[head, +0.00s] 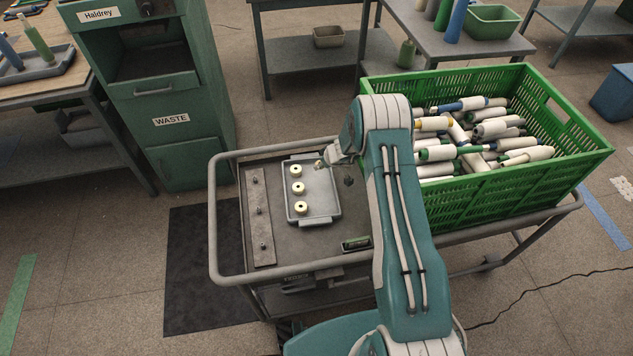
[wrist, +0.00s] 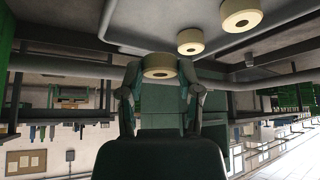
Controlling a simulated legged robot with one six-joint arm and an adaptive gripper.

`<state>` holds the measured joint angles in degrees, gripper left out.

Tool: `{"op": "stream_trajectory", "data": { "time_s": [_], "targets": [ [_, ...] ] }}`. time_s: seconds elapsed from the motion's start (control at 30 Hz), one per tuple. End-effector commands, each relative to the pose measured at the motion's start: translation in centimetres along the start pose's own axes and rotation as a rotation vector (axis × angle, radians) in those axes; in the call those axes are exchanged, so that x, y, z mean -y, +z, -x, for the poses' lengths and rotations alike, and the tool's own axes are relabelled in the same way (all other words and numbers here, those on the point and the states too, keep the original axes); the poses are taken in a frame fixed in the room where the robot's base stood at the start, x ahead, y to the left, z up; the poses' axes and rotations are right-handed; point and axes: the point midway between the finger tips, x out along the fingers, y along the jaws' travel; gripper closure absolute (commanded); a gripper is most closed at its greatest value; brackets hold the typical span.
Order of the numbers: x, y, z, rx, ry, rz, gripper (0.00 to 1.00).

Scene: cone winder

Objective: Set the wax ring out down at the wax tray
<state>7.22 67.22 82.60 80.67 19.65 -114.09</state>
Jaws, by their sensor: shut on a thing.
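The grey wax tray (head: 325,196) lies on the cart top, with three cream wax rings (head: 298,188) in a row along its left side. My gripper (head: 325,161) is at the tray's far right corner, tilted low. In the wrist view my gripper (wrist: 158,80) is shut on a cream wax ring (wrist: 158,66), one finger on each side. The held ring also shows small in the head view (head: 319,165). Whether it touches the tray floor I cannot tell. Two other rings (wrist: 190,40) show beyond it in the wrist view.
A green crate (head: 500,200) full of yarn cones stands right of my arm on the cart. A metal strip with pegs (head: 258,215) lies left of the tray. The cart's rail (head: 213,220) runs around the left end. A green waste cabinet (head: 170,120) stands behind left.

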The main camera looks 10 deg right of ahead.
Motion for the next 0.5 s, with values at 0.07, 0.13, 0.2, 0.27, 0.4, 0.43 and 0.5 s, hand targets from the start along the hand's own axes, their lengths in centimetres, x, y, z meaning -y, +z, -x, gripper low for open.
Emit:
{"op": "stream_trajectory", "data": {
  "time_s": [0.07,0.13,0.2,0.27,0.4,0.43,0.5],
  "targets": [
    [0.0,0.9,-1.4,0.002,-0.001,-0.002,0.73],
    [0.0,1.4,-2.1,0.001,0.000,-0.002,0.73],
    [0.0,1.6,-2.5,0.000,0.001,0.000,0.73],
    [0.0,1.9,-2.9,0.000,0.001,-0.001,0.73],
    [0.0,2.9,-4.4,0.002,0.000,-0.002,0.73],
    [0.0,3.2,-4.8,0.002,0.000,-0.002,0.73],
    [0.0,3.6,-5.6,0.001,0.000,-0.002,0.73]
  ]
}}
